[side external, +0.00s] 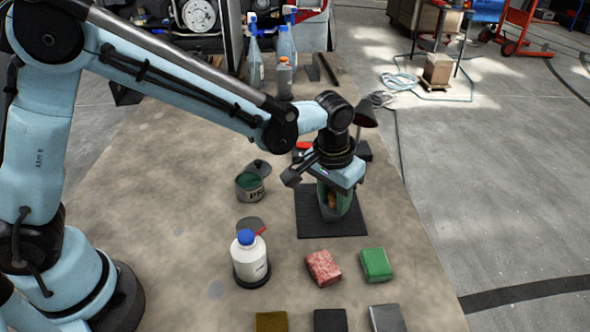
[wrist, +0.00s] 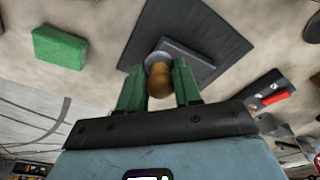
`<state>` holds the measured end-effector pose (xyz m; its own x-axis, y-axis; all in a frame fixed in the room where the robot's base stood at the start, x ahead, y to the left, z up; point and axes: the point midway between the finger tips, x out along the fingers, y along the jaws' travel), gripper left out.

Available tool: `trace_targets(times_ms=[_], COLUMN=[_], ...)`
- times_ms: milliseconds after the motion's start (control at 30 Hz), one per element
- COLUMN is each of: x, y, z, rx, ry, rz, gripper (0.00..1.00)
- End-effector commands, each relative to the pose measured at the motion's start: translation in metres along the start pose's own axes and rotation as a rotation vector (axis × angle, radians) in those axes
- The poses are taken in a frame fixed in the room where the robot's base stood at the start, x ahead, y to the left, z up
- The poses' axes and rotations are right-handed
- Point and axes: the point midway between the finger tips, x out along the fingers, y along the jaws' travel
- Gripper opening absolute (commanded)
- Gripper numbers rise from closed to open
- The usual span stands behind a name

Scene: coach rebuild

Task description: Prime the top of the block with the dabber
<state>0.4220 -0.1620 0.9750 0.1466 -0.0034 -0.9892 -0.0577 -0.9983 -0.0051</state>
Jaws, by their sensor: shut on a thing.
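My gripper (wrist: 158,82) is shut on the dabber (wrist: 160,84), its green fingers on either side of the brown wooden handle. The dabber's grey collar points away from the wrist camera, toward a dark grey block (wrist: 192,60) on a black mat (wrist: 205,22). The dabber's tip is hidden, so I cannot tell whether it touches the block. In the side external view my gripper (side external: 334,205) points down over the black mat (side external: 312,226); the block is not clearly visible there.
An open tin (side external: 250,186) with dark green inside stands left of the mat. A white bottle (side external: 250,262) with a blue cap, a red sponge (side external: 323,268) and a green block (side external: 376,265) sit in front. Several pads line the near edge. Spray bottles (side external: 285,52) stand at the back.

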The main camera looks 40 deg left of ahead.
Motion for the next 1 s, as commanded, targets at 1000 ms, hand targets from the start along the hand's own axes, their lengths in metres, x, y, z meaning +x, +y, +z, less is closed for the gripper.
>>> trace_targets(times_ms=[1000], x=[0.022], y=[-0.066], z=[-0.049], rx=[-0.003], ry=[0.0], rz=[0.0], gripper=[0.09])
